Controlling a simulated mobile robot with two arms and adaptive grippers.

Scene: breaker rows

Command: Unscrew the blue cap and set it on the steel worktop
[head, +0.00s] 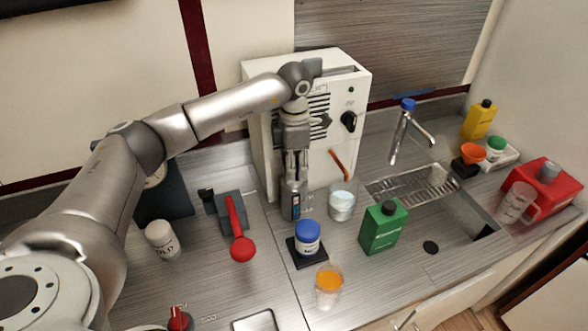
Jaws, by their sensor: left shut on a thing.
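The blue cap (307,228) sits on a white jar (308,245) that stands upright on a black square pad (291,249). My left gripper (292,181) points down behind the jar, in front of the white machine. It is shut on a slim grey upright object (288,208) with a blue and red marking, apart from the blue cap. Whether that object's base touches the worktop is unclear. The steel worktop (275,283) spreads around the jar. My right gripper is not in view.
A clear beaker (342,202) and a green bottle (384,228) stand right of the jar. A glass of orange liquid (328,287) is in front. A red-handled lever (238,232) and a white container (161,240) are left. The sink (455,222) lies right.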

